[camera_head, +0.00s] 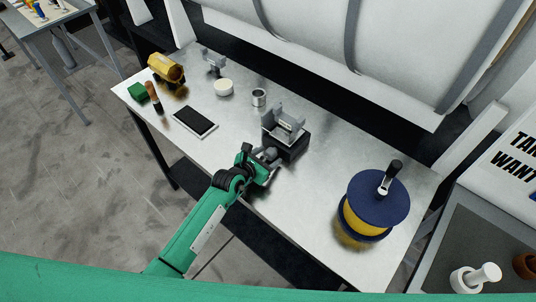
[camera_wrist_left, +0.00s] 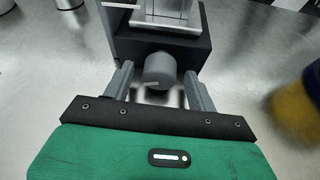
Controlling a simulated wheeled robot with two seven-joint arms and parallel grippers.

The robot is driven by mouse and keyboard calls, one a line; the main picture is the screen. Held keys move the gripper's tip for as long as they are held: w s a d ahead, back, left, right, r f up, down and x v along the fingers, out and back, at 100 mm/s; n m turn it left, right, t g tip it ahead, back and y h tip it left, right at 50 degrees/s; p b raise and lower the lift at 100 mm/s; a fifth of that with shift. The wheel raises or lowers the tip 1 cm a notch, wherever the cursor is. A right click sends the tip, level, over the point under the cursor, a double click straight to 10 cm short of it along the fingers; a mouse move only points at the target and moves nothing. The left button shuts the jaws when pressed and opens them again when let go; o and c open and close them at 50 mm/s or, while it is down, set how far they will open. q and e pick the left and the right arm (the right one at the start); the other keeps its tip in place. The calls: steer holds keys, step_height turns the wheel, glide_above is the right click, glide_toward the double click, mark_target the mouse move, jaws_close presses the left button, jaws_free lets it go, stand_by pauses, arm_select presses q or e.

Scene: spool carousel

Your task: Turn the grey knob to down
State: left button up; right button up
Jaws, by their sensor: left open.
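The grey knob (camera_wrist_left: 160,70) sticks out from the front of a black box (camera_wrist_left: 206,47) in the left wrist view. A short pale mark on its face points to the left and slightly down. In the head view the black box (camera_head: 290,149) stands on the metal table with a grey bracket (camera_head: 285,125) on top. My left gripper (camera_wrist_left: 160,92) is open, with one finger on each side of the knob and a gap visible on both sides. In the head view my left gripper (camera_head: 270,158) is at the front of the box and hides most of the knob. My right gripper is not in view.
A blue and yellow spool (camera_head: 375,200) stands to the right on the table (camera_head: 300,220).

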arm_select(q)
steer(key=shift+w+d+f, duration=0.15)
steer(key=shift+w, duration=0.15)
steer(key=c, duration=1)
steer(key=shift+n+g, duration=0.3)
steer(key=shift+n, duration=0.2)
steer(key=shift+n+g+h, duration=0.4)
steer(key=shift+n+h, duration=0.5)
steer(key=shift+n, duration=0.1)
